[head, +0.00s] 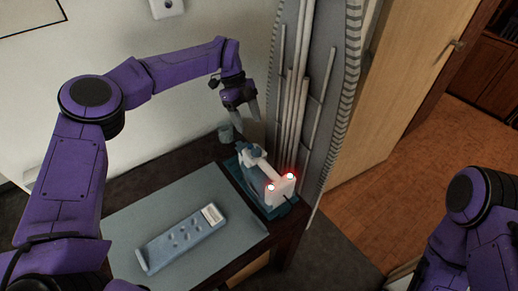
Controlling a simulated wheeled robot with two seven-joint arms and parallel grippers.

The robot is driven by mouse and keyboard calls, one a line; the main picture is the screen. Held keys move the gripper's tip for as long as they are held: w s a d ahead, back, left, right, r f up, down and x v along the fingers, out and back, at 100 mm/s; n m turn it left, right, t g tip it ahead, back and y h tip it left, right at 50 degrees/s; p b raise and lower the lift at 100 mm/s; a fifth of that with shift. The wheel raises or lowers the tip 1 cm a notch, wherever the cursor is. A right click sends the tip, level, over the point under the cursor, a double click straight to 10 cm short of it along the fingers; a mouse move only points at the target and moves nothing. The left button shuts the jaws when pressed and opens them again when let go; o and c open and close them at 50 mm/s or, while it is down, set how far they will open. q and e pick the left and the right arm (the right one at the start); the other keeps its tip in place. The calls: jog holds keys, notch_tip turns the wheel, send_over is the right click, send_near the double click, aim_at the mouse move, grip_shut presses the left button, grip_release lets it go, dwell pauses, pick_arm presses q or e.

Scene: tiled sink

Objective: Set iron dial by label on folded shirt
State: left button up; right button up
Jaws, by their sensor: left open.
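The white and blue iron (262,172) rests on a dark teal base at the table's right back corner, with two red lights glowing on its near end. A small blue round part, which looks like the dial (255,150), is on its upper side. The folded blue-grey shirt (178,241) lies on a grey mat (128,222), with a white label (212,214) at its right end; the label's marks are too small to read. My left gripper (242,117) is open and empty, pointing down above and slightly left of the iron, apart from it. My right gripper is out of view.
An upright grey ironing board (325,80) leans close on the iron's right. The mat is clear around the shirt. A wooden door (405,75) and open floor lie to the right.

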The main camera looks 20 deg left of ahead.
aim_at(256, 150)
pick_arm(q)
notch_tip(256, 150, down, 3)
jog(key=shift+d+f+p, duration=0.15)
jog(key=shift+f+p, duration=0.05)
jog(key=shift+p, duration=0.35)
jog(key=f, duration=0.1)
jog(key=s+d+f+p, duration=0.1)
jog(key=s+d+f, duration=0.1)
jog(key=shift+s+f+p, duration=0.15)
jog(key=shift+f+p, duration=0.2)
jog(key=shift+w+d+f, duration=0.15)
jog(key=shift+f, duration=0.35)
jog(key=shift+w+d+f, duration=0.1)
jog(key=shift+d+f, duration=0.05)
jog(key=shift+f, duration=0.35)
jog(key=shift+w+f, duration=0.1)
jog(key=shift+f, duration=0.05)
jog(key=shift+a, duration=0.15)
jog(key=shift+c, duration=0.3)
jog(key=shift+s, duration=0.2)
jog(key=c, duration=1)
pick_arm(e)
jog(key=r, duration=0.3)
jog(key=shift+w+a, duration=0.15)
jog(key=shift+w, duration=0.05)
